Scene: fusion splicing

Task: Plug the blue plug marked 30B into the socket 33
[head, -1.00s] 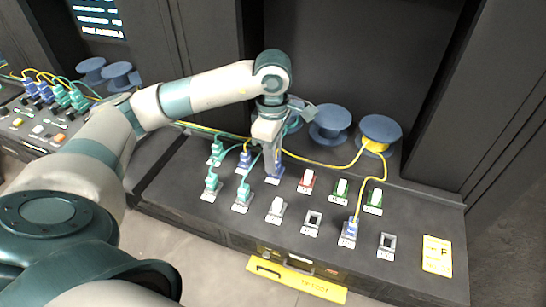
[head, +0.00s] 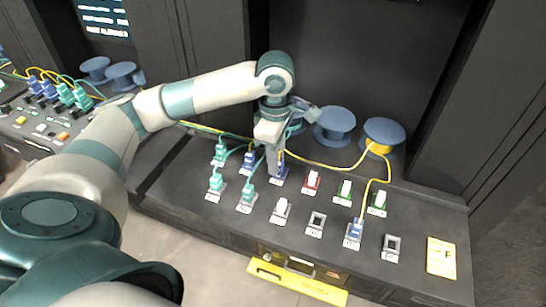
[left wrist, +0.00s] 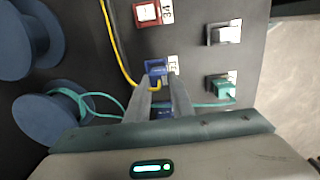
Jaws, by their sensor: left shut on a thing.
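My left gripper (head: 276,170) points down at the back row of the panel and is shut on a blue plug (head: 281,173) with a yellow cable. In the left wrist view, the fingertips of my gripper (left wrist: 160,88) close on the blue plug (left wrist: 156,71), which sits at a socket position beside a white label (left wrist: 173,66). The label is too small to read surely, and the marking on the plug is not legible. The fingers hide much of the plug and its socket, so I cannot tell how deep it sits. My right gripper is not in view.
Teal plugs (head: 216,185) with cables stand close on the left. Another blue plug (head: 353,233) with a yellow cable stands at the front. Blue spools (head: 334,123) stand behind.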

